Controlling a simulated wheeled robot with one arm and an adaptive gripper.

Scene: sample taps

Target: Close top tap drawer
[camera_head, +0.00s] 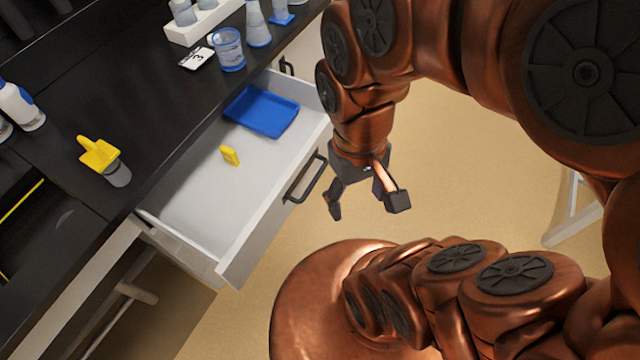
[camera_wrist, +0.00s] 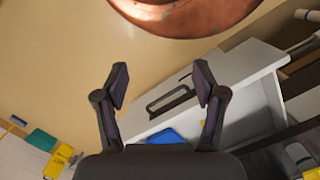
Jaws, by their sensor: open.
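The white drawer (camera_head: 187,203) is pulled out from under the black bench in the head view. A blue tray (camera_head: 262,110) and a small yellow piece (camera_head: 230,155) lie inside it. Its dark bar handle (camera_head: 306,178) is on the front face. My gripper (camera_head: 367,208) is open and empty, in front of the drawer face and to the right of the handle, apart from it. In the wrist view the handle (camera_wrist: 170,101) appears between the two open fingers (camera_wrist: 161,88), with the drawer front (camera_wrist: 140,120) behind it.
The black bench (camera_head: 60,120) carries a yellow-topped container (camera_head: 101,156), a blue beaker (camera_head: 229,50), a small labelled card (camera_head: 197,58) and a white rack (camera_head: 203,22). A white stand leg (camera_head: 570,210) is at the right. Bare floor lies in front of the drawer.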

